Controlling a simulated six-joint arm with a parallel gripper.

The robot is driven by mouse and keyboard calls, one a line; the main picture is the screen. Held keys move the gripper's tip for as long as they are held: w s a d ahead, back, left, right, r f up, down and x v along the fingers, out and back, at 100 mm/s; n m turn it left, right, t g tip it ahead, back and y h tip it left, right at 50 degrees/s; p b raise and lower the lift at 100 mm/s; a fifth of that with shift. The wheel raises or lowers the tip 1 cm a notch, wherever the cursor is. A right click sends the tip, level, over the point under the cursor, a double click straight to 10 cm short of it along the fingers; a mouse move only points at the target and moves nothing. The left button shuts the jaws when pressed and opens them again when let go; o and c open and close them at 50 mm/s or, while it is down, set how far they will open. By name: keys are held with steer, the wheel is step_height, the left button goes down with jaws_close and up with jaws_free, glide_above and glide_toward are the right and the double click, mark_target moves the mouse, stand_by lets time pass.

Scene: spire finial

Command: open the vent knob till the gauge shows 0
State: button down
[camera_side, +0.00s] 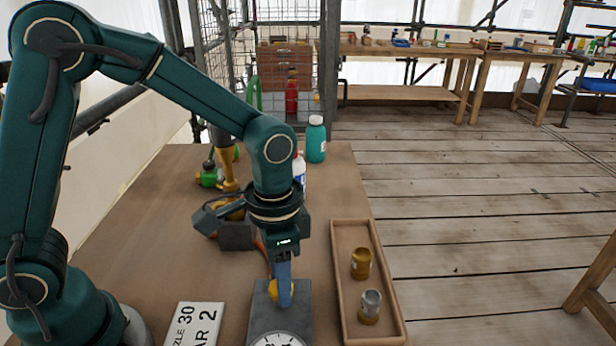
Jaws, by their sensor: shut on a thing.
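My gripper (284,298) points down over a grey block (303,308) near the bottom centre of the side view. Its blue fingers are shut on a yellow knob (273,289) on top of this block, and they hide part of it. The white round gauge (279,341) sits just in front of the knob, at the bottom edge of the picture. Only the upper part of its dial shows, and I cannot read its value.
A white sign (194,325) lies to the left. A grey vise-like holder (236,236) and a teal bottle (316,140) stand behind.

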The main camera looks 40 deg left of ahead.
steer(key=shift+r, duration=0.1)
steer(key=shift+c, duration=2.1)
jaws_free()
steer(key=shift+r, duration=2.55)
steer(key=shift+a, duration=0.1)
steer(key=s+a+r+n+t, duration=0.5)
steer(key=s+a, duration=0.1)
steer(key=s, duration=0.2)
steer(key=shift+s+a+r+n+t, duration=0.15)
steer(key=shift+s+a+n+t, duration=0.15)
steer(key=shift+a, duration=0.1)
